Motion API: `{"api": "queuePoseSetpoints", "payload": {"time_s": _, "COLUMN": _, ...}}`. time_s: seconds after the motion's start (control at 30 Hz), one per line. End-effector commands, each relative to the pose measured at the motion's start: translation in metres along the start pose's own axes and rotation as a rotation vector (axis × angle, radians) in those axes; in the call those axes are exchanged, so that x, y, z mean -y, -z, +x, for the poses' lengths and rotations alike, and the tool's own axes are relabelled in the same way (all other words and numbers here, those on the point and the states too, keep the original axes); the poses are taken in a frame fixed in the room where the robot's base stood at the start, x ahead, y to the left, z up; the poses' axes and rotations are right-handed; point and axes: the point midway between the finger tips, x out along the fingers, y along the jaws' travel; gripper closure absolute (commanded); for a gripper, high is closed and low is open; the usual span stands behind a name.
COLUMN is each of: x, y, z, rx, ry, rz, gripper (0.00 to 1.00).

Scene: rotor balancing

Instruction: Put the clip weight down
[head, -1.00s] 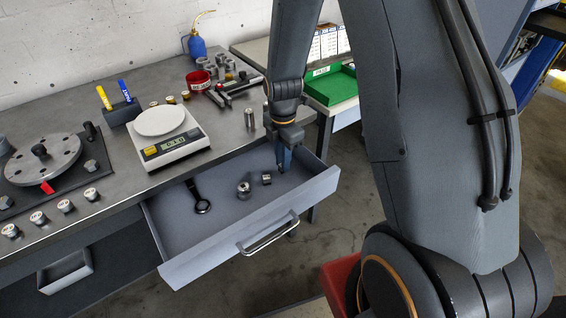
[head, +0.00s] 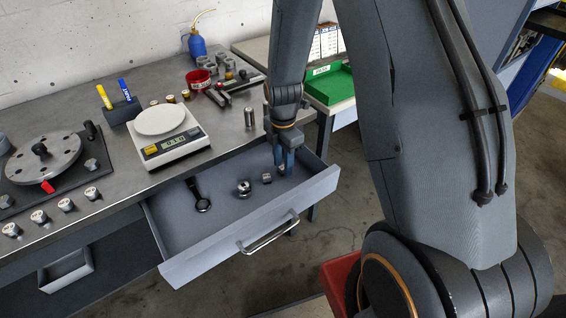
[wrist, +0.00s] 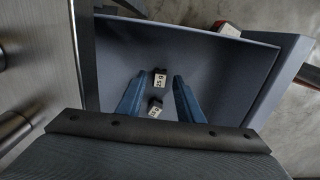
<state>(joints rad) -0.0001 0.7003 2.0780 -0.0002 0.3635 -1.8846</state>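My gripper (head: 283,160) is open, its two blue fingers apart and pointing down into the open drawer (head: 185,255). In the wrist view, two small dark blocks with white labels lie in the drawer between the lines of the fingers. The far clip weight (wrist: 160,78) is between the fingertips in the picture, and its label seems to read 25 g. The other clip weight (wrist: 155,108) shows nearer the wrist. A gap shows between each finger and both weights. In the head view, a small metal block (head: 266,178) lies just left of the fingers.
A round metal piece (head: 244,188) and a dark wrench-like tool (head: 202,204) also lie in the drawer. The drawer walls surround the gripper closely at the right. A scale (head: 170,145) and the rotor disc (head: 44,160) stand on the bench.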

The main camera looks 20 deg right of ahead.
Motion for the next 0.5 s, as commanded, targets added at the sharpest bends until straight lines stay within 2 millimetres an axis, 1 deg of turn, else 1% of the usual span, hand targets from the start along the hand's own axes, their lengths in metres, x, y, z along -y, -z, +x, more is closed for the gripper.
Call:
{"api": "queuePoseSetpoints", "payload": {"time_s": 0.17, "x": -0.001, "y": 0.0, "z": -0.015, "rx": 0.001, "ry": -0.003, "rz": 0.0, "gripper": 0.67}}
{"api": "queuePoseSetpoints", "payload": {"time_s": 0.27, "x": -0.001, "y": 0.0, "z": -0.03, "rx": 0.001, "ry": -0.004, "rz": 0.0, "gripper": 0.67}}
{"api": "queuePoseSetpoints", "payload": {"time_s": 0.5, "x": -0.001, "y": 0.0, "z": -0.076, "rx": 0.002, "ry": -0.005, "rz": 0.0, "gripper": 0.67}}
